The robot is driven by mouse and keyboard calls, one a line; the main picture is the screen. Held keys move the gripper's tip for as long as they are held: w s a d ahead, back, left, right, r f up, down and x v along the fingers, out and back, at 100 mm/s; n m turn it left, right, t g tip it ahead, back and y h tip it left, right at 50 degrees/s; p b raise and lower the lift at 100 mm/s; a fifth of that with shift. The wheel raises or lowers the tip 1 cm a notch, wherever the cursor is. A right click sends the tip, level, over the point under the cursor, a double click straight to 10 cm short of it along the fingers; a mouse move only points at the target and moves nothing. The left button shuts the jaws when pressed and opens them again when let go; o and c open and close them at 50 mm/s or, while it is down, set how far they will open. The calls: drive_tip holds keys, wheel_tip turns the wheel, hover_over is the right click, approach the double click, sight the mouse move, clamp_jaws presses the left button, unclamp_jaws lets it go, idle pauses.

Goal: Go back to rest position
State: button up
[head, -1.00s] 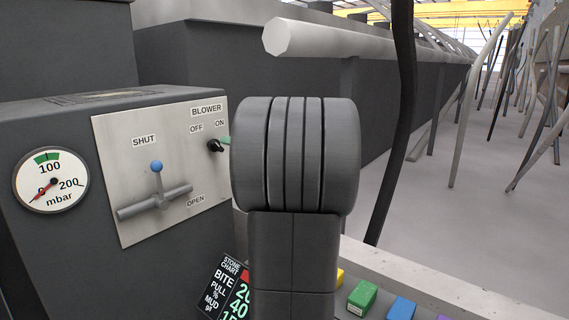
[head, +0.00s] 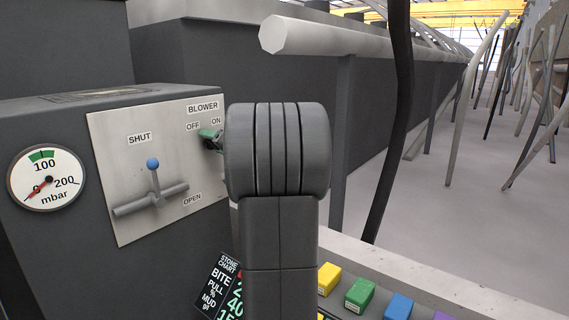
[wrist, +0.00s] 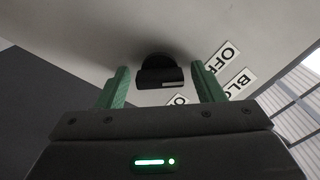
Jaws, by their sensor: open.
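My gripper (wrist: 160,82) is open in the wrist view, with one green finger on each side of the black blower knob (wrist: 160,73). A gap shows between the knob and each finger. In the head view, a green fingertip of my gripper (head: 209,134) shows at the knob between the OFF and ON labels, partly covering it. My grey arm hides the rest of the gripper. I cannot tell clearly which label the knob points to.
The steel panel (head: 112,140) carries a lever with a blue ball (head: 153,163) between SHUT and OPEN. A gauge (head: 45,180) reads near 0. Yellow (head: 328,278), green (head: 360,294) and blue (head: 398,307) blocks lie at the lower right. A pale horizontal bar (head: 320,40) sticks out above.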

drive_tip(key=shift+f, duration=0.1)
drive_tip(key=p+v, duration=0.2)
drive_tip(key=v, duration=1.1)
drive_tip(key=b+x, duration=0.2)
drive_tip(key=x, duration=1)
drive_tip(key=shift+w+a, duration=0.2)
drive_tip(key=shift+a, duration=0.15)
drive_tip(key=shift+w+a+r+p, duration=0.1)
drive_tip(key=shift+w+r+p, duration=0.15)
drive_tip(key=shift+p, duration=0.25)
drive_tip(key=shift+s+r+m+p, duration=0.1)
drive_tip(key=shift+m+p, duration=0.2)
drive_tip(key=shift+p, duration=0.2)
drive_tip(key=m+p, duration=0.3)
drive_tip(key=p, duration=0.3)
drive_tip(key=shift+p, duration=0.35)
drive_tip(key=m+p, duration=0.2)
drive_tip(key=p, duration=0.4)
drive_tip(key=shift+m+p, duration=0.3)
drive_tip(key=shift+p, duration=0.1)
drive_tip(key=m+p, duration=0.2)
drive_tip(key=p, duration=0.4)
drive_tip(key=m+p, duration=0.2)
drive_tip(key=p, duration=0.4)
drive_tip(key=m+p, duration=0.2)
drive_tip(key=p, duration=0.4)
drive_tip(key=shift+f+m, duration=0.3)
drive_tip(key=shift+f, duration=0.05)
